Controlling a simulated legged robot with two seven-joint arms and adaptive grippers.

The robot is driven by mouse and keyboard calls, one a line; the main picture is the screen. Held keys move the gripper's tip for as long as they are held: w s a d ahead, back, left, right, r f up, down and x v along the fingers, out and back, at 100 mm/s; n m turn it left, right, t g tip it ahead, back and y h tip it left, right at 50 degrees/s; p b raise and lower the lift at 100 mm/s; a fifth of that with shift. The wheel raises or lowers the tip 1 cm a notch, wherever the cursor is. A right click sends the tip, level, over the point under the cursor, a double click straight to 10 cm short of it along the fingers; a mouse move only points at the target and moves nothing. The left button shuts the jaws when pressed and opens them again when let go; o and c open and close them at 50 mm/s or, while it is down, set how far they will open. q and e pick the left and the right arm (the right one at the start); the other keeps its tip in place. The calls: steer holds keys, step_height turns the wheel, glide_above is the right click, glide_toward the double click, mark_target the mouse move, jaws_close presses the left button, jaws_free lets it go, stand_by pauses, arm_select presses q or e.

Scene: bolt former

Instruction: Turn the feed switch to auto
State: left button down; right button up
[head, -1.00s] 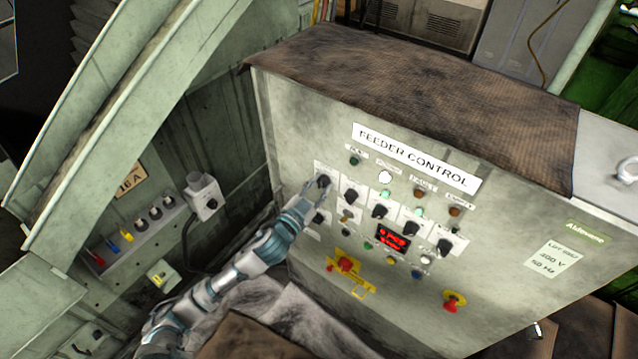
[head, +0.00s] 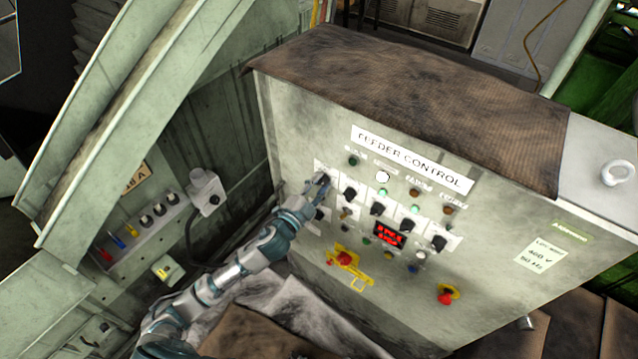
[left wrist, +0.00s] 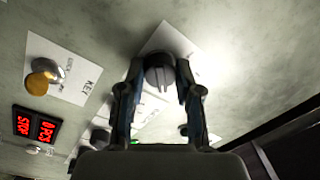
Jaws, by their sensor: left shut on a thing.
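The feeder control panel (head: 300,120) is a pale grey cabinet face with rows of black rotary switches. My left gripper (head: 322,182) is at the leftmost switch of the upper switch row, and its arm comes in from the lower left. In the left wrist view my left gripper (left wrist: 160,85) has its two fingers on either side of a round dark switch knob (left wrist: 159,72), shut on it. The knob sits on a white label plate (left wrist: 172,40); its lettering is not readable. My right gripper is not in view.
Other black switches (head: 378,209) and a red display (head: 389,235) sit close by on the panel. Red knobs on yellow plates (head: 346,259) are lower down. A side box with coloured switches (head: 140,228) stands left of my arm.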

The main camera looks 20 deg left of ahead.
arm_select(q)
steer(key=shift+f, duration=0.1)
steer(key=c, duration=0.8)
jaws_free()
steer(key=v, duration=1.2)
